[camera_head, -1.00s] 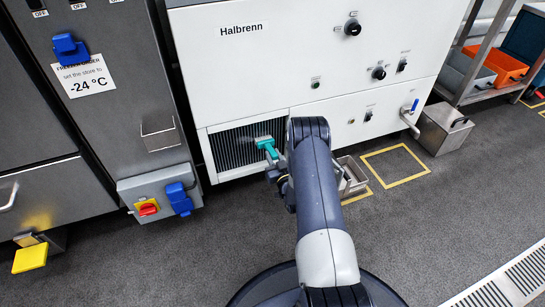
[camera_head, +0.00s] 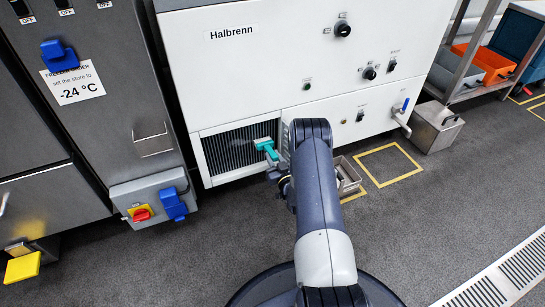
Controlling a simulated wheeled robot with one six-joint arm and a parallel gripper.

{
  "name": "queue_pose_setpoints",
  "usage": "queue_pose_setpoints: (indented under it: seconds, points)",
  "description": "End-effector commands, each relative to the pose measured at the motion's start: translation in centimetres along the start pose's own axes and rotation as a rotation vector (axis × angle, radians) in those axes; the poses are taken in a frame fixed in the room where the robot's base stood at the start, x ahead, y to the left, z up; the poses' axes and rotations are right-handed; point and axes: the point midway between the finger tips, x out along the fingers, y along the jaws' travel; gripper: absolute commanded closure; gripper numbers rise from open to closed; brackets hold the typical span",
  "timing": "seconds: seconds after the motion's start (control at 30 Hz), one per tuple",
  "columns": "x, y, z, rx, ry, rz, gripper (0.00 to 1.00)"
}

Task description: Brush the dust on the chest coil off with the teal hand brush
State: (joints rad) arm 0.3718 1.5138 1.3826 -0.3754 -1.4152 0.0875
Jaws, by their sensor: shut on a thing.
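The chest coil (camera_head: 225,152) is a dark finned panel low on the front of the white Halbrenn machine (camera_head: 262,75). The teal hand brush (camera_head: 265,146) is in front of the right half of the coil, its head towards the fins. My gripper (camera_head: 279,168) is shut on the brush's handle, partly hidden behind my arm. I cannot tell whether the bristles touch the fins. Greyish dust seems to show on the fins, but it is too small to be sure.
A metal tray (camera_head: 349,187) stands on the floor right of my arm, beside a yellow floor marking (camera_head: 421,166). A grey switch box (camera_head: 140,190) with blue plugs is left of the coil. A lidded metal box (camera_head: 437,133) stands at the right. The right foreground floor is clear.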

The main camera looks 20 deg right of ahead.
Motion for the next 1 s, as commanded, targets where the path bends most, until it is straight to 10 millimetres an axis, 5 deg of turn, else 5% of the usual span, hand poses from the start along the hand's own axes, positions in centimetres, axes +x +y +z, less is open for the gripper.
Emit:
queue_pose_setpoints:
  seconds: [0.7, 1.0]
  points:
    - [-7.3, 0.0, -0.5, 0.002, -0.004, 0.001, 0.99]
    - [-8.4, -0.1, -0.6, 0.002, -0.002, 0.0, 0.99]
